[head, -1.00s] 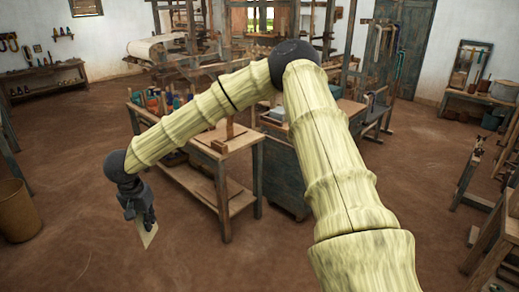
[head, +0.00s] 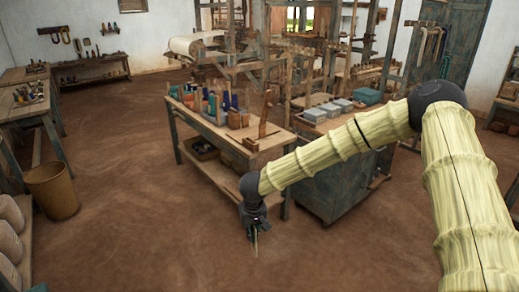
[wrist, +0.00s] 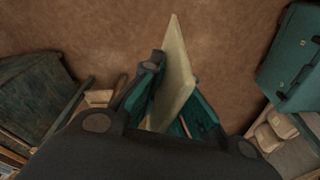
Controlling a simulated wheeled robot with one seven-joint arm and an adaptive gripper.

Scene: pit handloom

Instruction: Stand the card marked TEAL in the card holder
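My gripper (head: 256,226) is shut on a thin cream card, held out over the earth floor in front of the workbench. In the wrist view the card (wrist: 175,72) stands up between the dark teal-padded fingers (wrist: 172,105), tilted and seen nearly edge-on. No marking on it can be read, so I cannot tell whether it says TEAL. I cannot make out the card holder for certain in either view.
A wooden workbench (head: 222,143) with several coloured spools (head: 212,105) and an upright wooden fitting (head: 265,112) stands behind my gripper. A grey-blue cabinet (head: 335,180) is to its right. A basket (head: 52,190) stands at left.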

